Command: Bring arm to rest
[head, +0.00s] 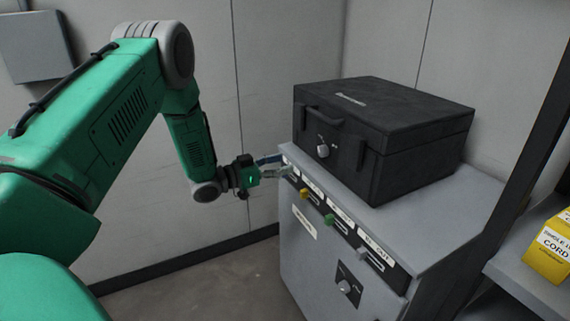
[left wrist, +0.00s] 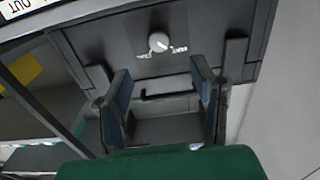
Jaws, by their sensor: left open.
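My left arm (head: 110,110) is green and reaches in from the left. My left gripper (head: 276,166) is at the left end of the grey cabinet (head: 425,225), close to its top front edge by the first slot. In the left wrist view the two fingers of the gripper (left wrist: 162,95) stand apart with nothing between them. Behind them are the front of a black case (head: 390,135), its round knob (left wrist: 158,42) and its handle. Whether a fingertip touches the cabinet cannot be told. My right gripper is not in view.
The cabinet front has labelled slots with a yellow knob (head: 304,194), a green knob (head: 329,219) and a grey knob (head: 361,252), and a lower dial (head: 344,286). A yellow box (head: 550,252) sits on a shelf at right. Walls stand behind; floor left of the cabinet is clear.

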